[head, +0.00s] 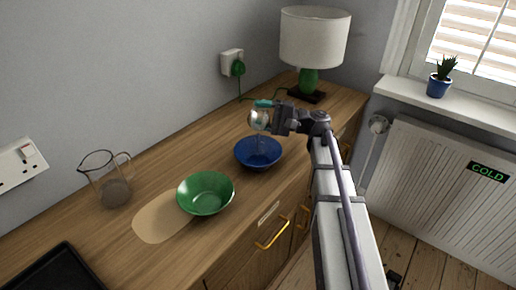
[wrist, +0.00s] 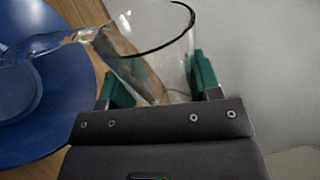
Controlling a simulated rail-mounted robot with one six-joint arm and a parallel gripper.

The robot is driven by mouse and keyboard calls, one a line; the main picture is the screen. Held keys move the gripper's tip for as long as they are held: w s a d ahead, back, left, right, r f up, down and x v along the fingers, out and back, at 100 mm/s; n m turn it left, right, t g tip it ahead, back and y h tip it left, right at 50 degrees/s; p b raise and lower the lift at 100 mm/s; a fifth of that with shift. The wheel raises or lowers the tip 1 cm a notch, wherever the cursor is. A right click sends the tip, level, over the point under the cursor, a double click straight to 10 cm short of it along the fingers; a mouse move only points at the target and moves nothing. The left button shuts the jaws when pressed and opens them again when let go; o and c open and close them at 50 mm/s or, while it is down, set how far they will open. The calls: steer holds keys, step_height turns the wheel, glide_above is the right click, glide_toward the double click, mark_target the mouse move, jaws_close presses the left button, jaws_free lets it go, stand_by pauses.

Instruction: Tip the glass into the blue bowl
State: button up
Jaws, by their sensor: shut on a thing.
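My gripper (head: 264,108) is shut on a clear glass (head: 258,121) and holds it above the blue bowl (head: 258,154) on the wooden counter. In the wrist view the glass (wrist: 150,50) is tilted between the green fingertips (wrist: 162,82), its dark-edged rim at the top. A clear stream of liquid (wrist: 45,45) runs from the rim leftward over the blue bowl (wrist: 70,110). The bowl is partly cut off there. How much liquid lies in the bowl is hard to tell.
A glass jug (head: 115,190) and a black tray (head: 62,270) are farther left. A lamp (head: 315,40) stands behind my gripper. A radiator (head: 440,180) is at right.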

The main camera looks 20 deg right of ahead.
steer(key=shift+s+a+r+n, duration=0.1)
steer(key=shift+s+r+n, duration=0.1)
steer(key=shift+s+n, duration=0.15)
steer(key=shift+w, duration=0.15)
steer(key=shift+w+r+n+p, duration=0.15)
steer(key=shift+n+p, duration=0.15)
steer(key=shift+n, duration=0.05)
steer(key=shift+r+n, duration=0.25)
steer(key=shift+n, duration=0.45)
steer(key=shift+f+n+g, duration=0.3)
steer(key=shift+n, duration=0.3)
stand_by(0.4)
